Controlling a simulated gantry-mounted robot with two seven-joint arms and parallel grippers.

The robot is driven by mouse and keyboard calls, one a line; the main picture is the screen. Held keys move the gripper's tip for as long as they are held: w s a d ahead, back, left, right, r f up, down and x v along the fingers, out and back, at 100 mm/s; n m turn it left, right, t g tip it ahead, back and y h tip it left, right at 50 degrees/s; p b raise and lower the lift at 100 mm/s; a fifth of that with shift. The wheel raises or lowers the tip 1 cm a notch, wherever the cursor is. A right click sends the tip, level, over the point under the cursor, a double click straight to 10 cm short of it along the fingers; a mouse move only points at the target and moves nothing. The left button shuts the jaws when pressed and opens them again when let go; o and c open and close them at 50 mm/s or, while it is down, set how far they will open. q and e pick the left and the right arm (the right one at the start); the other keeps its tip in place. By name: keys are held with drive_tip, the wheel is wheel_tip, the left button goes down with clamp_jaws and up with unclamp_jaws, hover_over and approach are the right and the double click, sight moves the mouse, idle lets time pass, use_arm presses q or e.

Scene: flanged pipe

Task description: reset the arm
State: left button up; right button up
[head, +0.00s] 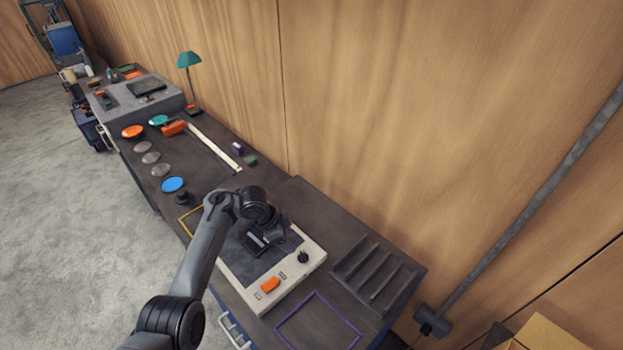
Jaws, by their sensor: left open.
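My left arm reaches in from the bottom left of the head view. Its gripper (262,240) hangs over the dark plate of a pale panel (285,292) on the bench. The gripper is open, and I see nothing held in it. The wrist partly hides the fingers, and I cannot tell whether they touch the plate. The panel has an orange switch (270,285) and a black knob (303,257). My right gripper is out of view.
A ribbed dark rack (375,276) stands right of the panel, near a purple square outline (318,322). Blue (172,184), orange (132,131) and several grey discs lie farther along the bench, before a green lamp (189,60). A wooden wall runs behind.

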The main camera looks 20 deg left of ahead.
use_arm(q)
drive_tip(key=s+a+f, duration=0.1)
drive_tip(key=f, duration=0.1)
drive_tip(key=s+a+f+n+y, duration=0.1)
drive_tip(key=s+f, duration=0.1)
drive_tip(key=s+a+f+n+y, duration=0.1)
drive_tip(key=f, duration=0.1)
drive_tip(key=shift+s+f+t, duration=0.1)
drive_tip(key=shift+s+t, duration=0.2)
drive_tip(key=shift+s, duration=0.1)
drive_tip(key=s+n, duration=0.1)
drive_tip(key=s, duration=0.2)
drive_tip(key=s+f+y, duration=0.1)
drive_tip(key=s, duration=0.1)
drive_tip(key=s+f+n+y, duration=0.1)
drive_tip(key=s, duration=0.2)
drive_tip(key=shift+s+a+f+n+t, duration=0.1)
drive_tip(key=shift+s+a+n+t, duration=0.05)
drive_tip(key=shift+s+n+t, duration=0.2)
drive_tip(key=s+d+r+n, duration=0.2)
drive_tip(key=s+r, duration=0.3)
drive_tip(key=s, duration=0.7)
drive_tip(key=s+d+r+n, duration=0.3)
drive_tip(key=s+r, duration=0.1)
drive_tip(key=s, duration=0.7)
drive_tip(key=shift+s+r+p, duration=0.35)
drive_tip(key=shift+p, duration=0.1)
